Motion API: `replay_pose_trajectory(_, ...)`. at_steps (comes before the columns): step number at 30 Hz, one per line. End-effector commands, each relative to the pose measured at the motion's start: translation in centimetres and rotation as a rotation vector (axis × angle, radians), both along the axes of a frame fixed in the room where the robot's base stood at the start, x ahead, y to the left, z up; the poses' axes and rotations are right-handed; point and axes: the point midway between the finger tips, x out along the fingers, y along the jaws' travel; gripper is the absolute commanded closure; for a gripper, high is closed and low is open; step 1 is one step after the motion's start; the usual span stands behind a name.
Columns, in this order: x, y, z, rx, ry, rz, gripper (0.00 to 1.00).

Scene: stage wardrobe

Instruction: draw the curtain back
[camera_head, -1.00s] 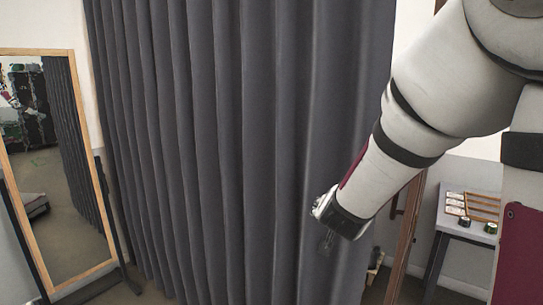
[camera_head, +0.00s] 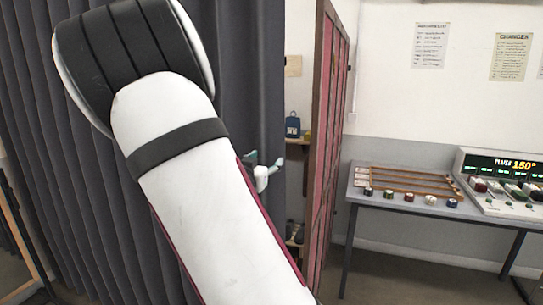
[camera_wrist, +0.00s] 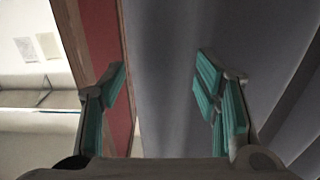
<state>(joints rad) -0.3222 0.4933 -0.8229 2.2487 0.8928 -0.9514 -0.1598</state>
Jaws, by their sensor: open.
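The dark grey pleated curtain (camera_head: 245,70) hangs across the left half of the head view, its right edge beside an open gap. My arm covers part of it. My gripper (camera_head: 265,173) shows small beyond my forearm, at the curtain's right edge. In the wrist view my gripper (camera_wrist: 160,82) is open, with teal pads on both fingers. The curtain (camera_wrist: 165,40) fills the space between and beyond the fingers there. I cannot tell whether they touch it.
Right of the gap stands a red panel with a wooden edge (camera_head: 328,150). Shelves with a blue item (camera_head: 292,126) show in the gap. A grey table (camera_head: 400,207) with racks and a lit console (camera_head: 505,180) stands at right.

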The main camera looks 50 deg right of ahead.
Motion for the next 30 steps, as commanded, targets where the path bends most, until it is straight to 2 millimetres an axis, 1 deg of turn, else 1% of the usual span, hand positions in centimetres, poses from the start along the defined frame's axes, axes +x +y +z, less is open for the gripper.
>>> replay_pose_trajectory(1, 0.3, -1.1, 0.0, -0.003, 0.001, -0.004, 0.43)
replay_pose_trajectory(3, 0.8, -2.3, 0.1, -0.003, 0.001, -0.004, 0.43)
replay_pose_trajectory(9, 1.9, -4.9, 0.0, -0.001, 0.002, -0.001, 0.43)
replay_pose_trajectory(12, 2.3, -5.7, 0.0, 0.000, 0.000, -0.001, 0.43)
replay_pose_trajectory(15, 2.4, -6.1, 0.0, 0.001, 0.000, 0.000, 0.43)
replay_pose_trajectory(23, 2.5, -6.2, 0.0, 0.002, 0.001, 0.001, 0.43)
replay_pose_trajectory(24, 2.5, -6.2, 0.0, 0.002, 0.001, 0.001, 0.46)
replay_pose_trajectory(29, 2.5, -6.2, 0.0, 0.001, 0.000, 0.001, 0.82)
replay_pose_trajectory(30, 2.5, -6.2, 0.0, 0.001, 0.000, 0.001, 0.91)
